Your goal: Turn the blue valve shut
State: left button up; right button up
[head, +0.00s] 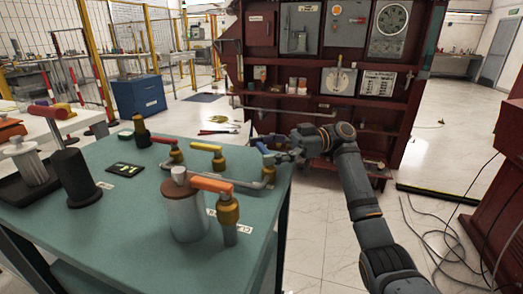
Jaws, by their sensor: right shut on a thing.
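The blue valve handle (261,147) is at the far right corner of the teal table, above a brass valve body at the end of a grey pipe. My right gripper (272,150) reaches it from the right, with my arm coming up from the lower right. The gripper is shut on the blue valve's handle; its fingers hide part of the handle. The exact angle of the handle against the pipe is hard to tell at this size. My left gripper is not in view.
The teal table (125,210) also carries an orange-handled valve (212,186), a yellow-handled valve (206,146) and a red-handled valve (165,140). A grey cylinder (183,217) stands near the orange handle. A dark red panel (300,105) stands behind. Cables (440,235) lie on the floor at right.

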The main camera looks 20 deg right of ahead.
jog(key=o, duration=1.7)
jog(key=shift+c, duration=0.2)
jog(key=d, duration=1.2)
jog(key=shift+w, duration=0.4)
